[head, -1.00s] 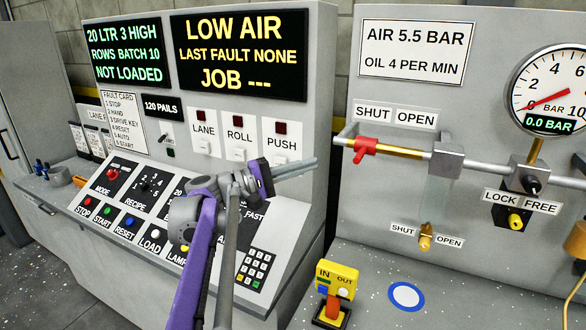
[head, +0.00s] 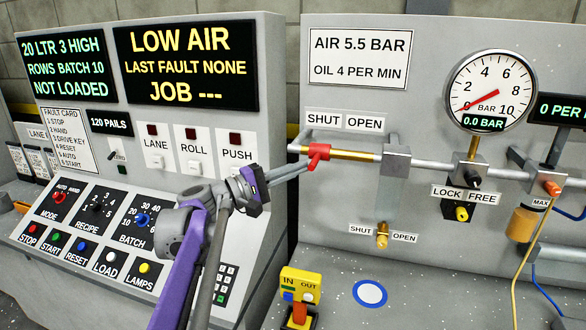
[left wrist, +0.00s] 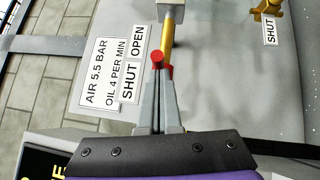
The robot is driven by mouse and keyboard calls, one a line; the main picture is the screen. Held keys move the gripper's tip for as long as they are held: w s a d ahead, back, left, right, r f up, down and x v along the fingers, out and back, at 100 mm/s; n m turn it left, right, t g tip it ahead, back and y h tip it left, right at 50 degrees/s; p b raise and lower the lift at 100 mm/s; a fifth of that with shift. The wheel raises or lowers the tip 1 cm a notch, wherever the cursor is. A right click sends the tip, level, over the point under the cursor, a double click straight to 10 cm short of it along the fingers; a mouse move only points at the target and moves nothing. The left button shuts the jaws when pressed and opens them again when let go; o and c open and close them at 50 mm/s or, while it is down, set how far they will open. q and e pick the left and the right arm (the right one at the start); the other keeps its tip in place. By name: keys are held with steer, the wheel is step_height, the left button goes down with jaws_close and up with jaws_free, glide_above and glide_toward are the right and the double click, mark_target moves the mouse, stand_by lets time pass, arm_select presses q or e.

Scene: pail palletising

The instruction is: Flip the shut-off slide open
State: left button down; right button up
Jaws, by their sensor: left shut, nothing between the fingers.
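The red slide (head: 318,154) sits on a brass length of pipe (head: 355,155), at its left end below the SHUT label (head: 323,119). The OPEN label (head: 364,123) is to its right. My left gripper (head: 302,167) is shut and empty, its tips just left of the red slide. In the left wrist view the shut fingertips (left wrist: 160,85) reach up to the red slide (left wrist: 158,58), which partly shows behind them. I cannot tell whether they touch it. My right gripper is not in view.
A grey block (head: 396,161) stands at the right end of the brass pipe. The gauge (head: 490,91) reads 0.0 bar. A smaller brass knob (head: 382,236) sits below, between its own SHUT and OPEN labels. The control console (head: 90,243) is at the left. A yellow IN/OUT box (head: 301,284) stands in front.

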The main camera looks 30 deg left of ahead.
arm_select(q)
steer(key=w+d+p, duration=0.1)
steer(key=w+d, duration=0.1)
steer(key=d, duration=0.6)
steer(key=shift+d+p, duration=0.4)
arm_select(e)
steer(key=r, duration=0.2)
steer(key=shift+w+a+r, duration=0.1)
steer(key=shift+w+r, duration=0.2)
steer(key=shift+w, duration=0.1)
arm_select(q)
steer(key=shift+a, duration=0.1)
